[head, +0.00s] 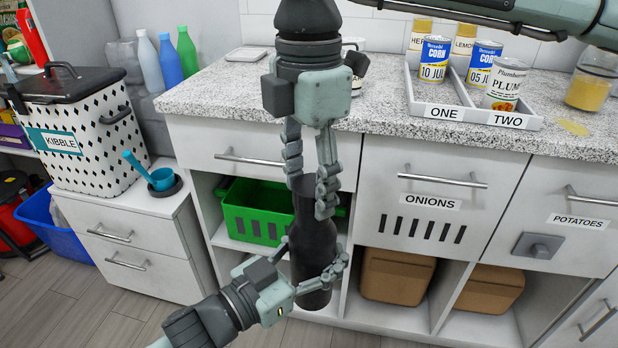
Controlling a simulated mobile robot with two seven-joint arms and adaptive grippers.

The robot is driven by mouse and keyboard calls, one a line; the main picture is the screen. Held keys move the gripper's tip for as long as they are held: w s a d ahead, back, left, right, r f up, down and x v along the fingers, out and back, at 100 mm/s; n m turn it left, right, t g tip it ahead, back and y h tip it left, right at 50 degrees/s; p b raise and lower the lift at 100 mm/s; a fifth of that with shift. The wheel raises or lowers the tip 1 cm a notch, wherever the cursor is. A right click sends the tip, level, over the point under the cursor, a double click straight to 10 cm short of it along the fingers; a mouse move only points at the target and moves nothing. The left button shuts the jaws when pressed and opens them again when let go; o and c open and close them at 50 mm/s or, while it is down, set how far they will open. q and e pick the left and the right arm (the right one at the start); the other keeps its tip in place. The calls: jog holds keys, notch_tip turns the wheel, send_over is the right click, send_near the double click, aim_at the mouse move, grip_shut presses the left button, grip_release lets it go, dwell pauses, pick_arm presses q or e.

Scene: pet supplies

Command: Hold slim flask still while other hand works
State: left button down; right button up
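The slim flask (313,238) is dark, nearly black, and stands close to upright in mid-air in front of the cabinet. My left gripper (318,266) comes in from the lower left; its fingers lie on either side of the flask's lower body and look shut on it. My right gripper (309,192) points down from above, with its fingers on both sides of the flask's narrow top, and looks shut on it. The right gripper's fingers partly hide the flask's top and shoulder.
A granite counter (215,88) runs behind, with a divided tray (440,112) of cans. A green basket (245,214) sits in the open shelf behind the flask. A kibble bin (90,165) and blue scoop (160,178) stand at left. The floor at lower left is clear.

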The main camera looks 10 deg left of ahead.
jog(key=c, duration=0.8)
jog(key=n, duration=0.6)
jog(key=shift+c, duration=0.2)
jog(key=n, duration=0.7)
jog(key=shift+r, duration=0.1)
jog(key=n, duration=0.7)
jog(key=shift+d+n, duration=0.15)
jog(key=shift+n, duration=0.25)
jog(key=n, duration=0.7)
jog(key=shift+w+d, duration=0.1)
jog(key=n, duration=0.7)
jog(key=shift+w, duration=0.1)
jog(key=n, duration=0.7)
jog(key=shift+w+n, duration=0.1)
jog(key=shift+n, duration=0.2)
jog(key=n, duration=1.1)
jog(key=shift+w+r+n, duration=0.1)
jog(key=shift+n, duration=0.2)
jog(key=shift+r, duration=0.1)
jog(key=shift+r, duration=1)
